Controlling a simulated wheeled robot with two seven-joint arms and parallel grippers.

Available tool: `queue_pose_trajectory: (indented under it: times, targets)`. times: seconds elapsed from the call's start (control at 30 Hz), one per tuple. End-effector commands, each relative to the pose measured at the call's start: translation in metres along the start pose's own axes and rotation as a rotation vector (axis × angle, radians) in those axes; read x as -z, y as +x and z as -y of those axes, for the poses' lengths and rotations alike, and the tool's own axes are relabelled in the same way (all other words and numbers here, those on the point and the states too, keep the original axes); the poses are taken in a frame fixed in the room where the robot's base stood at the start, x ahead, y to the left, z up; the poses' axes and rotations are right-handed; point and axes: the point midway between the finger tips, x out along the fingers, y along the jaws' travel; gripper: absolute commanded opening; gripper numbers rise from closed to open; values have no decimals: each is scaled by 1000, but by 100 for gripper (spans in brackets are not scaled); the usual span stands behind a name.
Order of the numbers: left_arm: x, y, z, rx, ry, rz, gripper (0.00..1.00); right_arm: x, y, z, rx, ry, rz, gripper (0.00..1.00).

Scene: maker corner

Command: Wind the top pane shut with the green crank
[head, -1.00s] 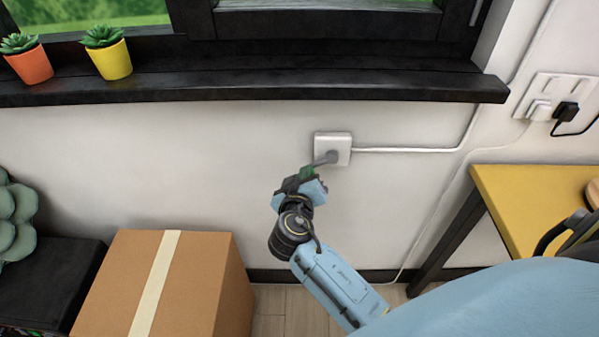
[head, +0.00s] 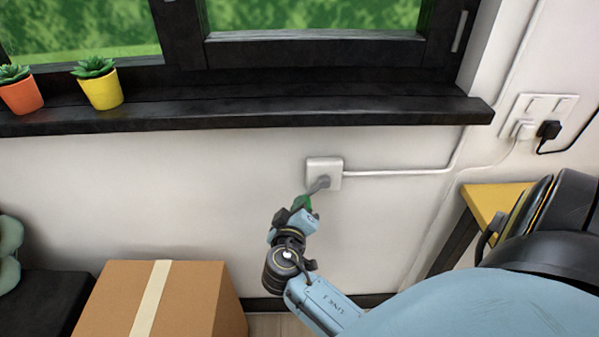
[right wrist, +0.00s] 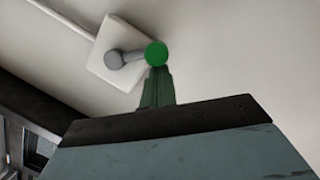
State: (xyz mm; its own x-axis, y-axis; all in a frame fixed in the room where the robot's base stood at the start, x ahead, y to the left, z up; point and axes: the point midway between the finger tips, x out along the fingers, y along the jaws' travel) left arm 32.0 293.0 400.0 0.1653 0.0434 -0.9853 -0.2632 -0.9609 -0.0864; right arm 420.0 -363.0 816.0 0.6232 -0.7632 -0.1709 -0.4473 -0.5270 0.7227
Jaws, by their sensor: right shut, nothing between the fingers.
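The crank sits on a white wall box (head: 323,168) below the window sill, with a grey arm (head: 319,185) and a green knob (head: 303,202) pointing down-left in the head view. In the right wrist view the round green knob (right wrist: 156,53) is at the end of the grey arm (right wrist: 125,58). My right gripper (head: 299,209) is shut with nothing between its fingers. Its fingertips are right at the knob; I cannot tell whether they touch it. The window (head: 320,45) shows only its lower part; the top pane's position cannot be told. My left gripper is out of view.
Two potted succulents, orange (head: 21,96) and yellow (head: 103,90), stand on the black sill (head: 250,113). A cardboard box (head: 200,300) stands below at left. A yellow table (head: 482,200) and wall sockets (head: 540,112) are at right. A white cable (head: 400,171) runs from the crank box.

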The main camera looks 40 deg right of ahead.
Motion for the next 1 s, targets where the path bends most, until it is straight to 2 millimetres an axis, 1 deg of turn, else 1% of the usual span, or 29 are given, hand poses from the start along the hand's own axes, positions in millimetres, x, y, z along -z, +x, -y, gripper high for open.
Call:
queue_pose_trajectory:
  times: [0.03, 0.07, 0.17, 0.2, 0.23, 0.4, 0.5, 0.6, 0.77, 1.0]
  targets:
    - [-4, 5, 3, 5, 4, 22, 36, -2, 0, 3, 0, -1, 9, 0]
    - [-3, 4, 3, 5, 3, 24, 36, 3, -2, 2, 1, 1, 8, 0]
    - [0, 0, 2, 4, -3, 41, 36, 24, -7, -2, 7, 10, 1, 0]
    - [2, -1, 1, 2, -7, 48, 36, 30, -12, -2, 10, 10, 0, 0]
    - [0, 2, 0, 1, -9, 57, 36, 26, -21, 0, 12, 7, 2, 0]
    - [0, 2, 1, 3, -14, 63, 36, 26, -61, 0, 12, 9, -2, 0]
    - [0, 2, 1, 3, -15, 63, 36, 27, -80, -1, 11, 9, -3, 0]
    - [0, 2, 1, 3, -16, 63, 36, 27, -94, -2, 10, 9, -5, 0]
    - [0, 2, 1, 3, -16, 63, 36, 28, -106, -2, 9, 10, -6, 0]
    - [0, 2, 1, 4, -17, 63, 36, 28, -108, 0, 14, 5, -7, 0]
